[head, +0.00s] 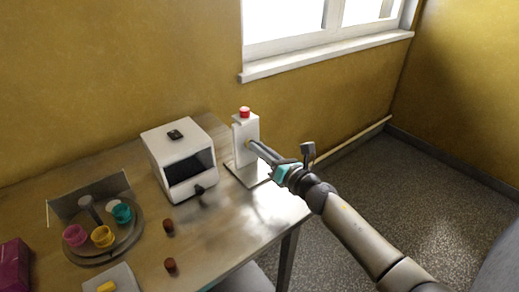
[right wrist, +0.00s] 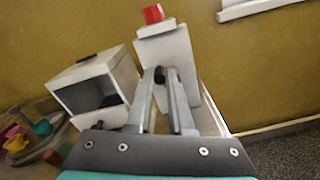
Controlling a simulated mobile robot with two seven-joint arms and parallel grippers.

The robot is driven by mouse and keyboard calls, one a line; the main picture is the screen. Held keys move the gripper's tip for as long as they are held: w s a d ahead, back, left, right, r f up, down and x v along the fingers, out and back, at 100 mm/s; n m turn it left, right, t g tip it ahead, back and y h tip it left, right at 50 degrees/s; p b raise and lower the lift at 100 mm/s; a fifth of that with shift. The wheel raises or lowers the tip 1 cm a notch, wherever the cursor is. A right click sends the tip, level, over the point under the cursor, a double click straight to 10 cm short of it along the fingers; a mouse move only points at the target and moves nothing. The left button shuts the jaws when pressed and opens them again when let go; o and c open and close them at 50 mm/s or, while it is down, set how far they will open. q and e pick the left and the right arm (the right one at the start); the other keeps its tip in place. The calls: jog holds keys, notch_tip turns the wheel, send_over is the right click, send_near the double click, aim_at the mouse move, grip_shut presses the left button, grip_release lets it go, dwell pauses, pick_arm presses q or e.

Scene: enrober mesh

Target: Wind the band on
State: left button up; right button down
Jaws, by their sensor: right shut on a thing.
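A white upright unit (head: 243,130) with a red button (head: 244,112) on top stands on a flat plate at the table's right end. My right gripper (head: 251,144) reaches it from the right and is shut at its side. In the right wrist view the fingertips (right wrist: 161,72) close on a small dark knob (right wrist: 160,76) in front of the white unit (right wrist: 170,50). The fingers hide most of the knob. A white box (head: 178,150) with a dark front opening stands left of the unit. I cannot make out a band. My left gripper is out of view.
A round tray (head: 132,238) with pink, yellow and teal cups stands at the left, by an upright panel. Two small brown pieces (head: 168,226) lie on the table (head: 225,222). A magenta block (head: 14,262) is at the left edge. The table's front right is clear.

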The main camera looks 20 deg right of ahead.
aim_at(262, 141)
jog(key=m, duration=0.2)
jog(key=d+m, duration=0.1)
jog(key=m+p, duration=0.1)
jog(key=m, duration=0.1)
jog(key=shift+w+d+r+m, duration=0.1)
jog(key=shift+w+d+m, duration=0.05)
jog(key=shift+w+m, duration=0.15)
jog(key=m, duration=0.3)
jog(key=d+m+p, duration=0.1)
jog(key=m, duration=0.1)
jog(key=shift+w+d+f+m, duration=0.1)
jog(key=shift+w+f+m, duration=0.05)
jog(key=shift+f+m, duration=0.15)
jog(key=m, duration=0.3)
jog(key=f+m, duration=0.1)
jog(key=m, duration=0.1)
jog(key=shift+w+d+p, duration=0.15)
jog(key=shift+d+p, duration=0.15)
jog(key=shift+d, duration=0.1)
jog(key=shift+d+f+m, duration=0.1)
jog(key=shift+f+m, duration=0.15)
jog(key=shift+m, duration=0.9)
jog(key=shift+d+f+m, duration=0.1)
jog(key=shift+f+m, duration=0.15)
jog(key=shift+m, duration=0.9)
jog(key=c, duration=0.8)
grip_release()
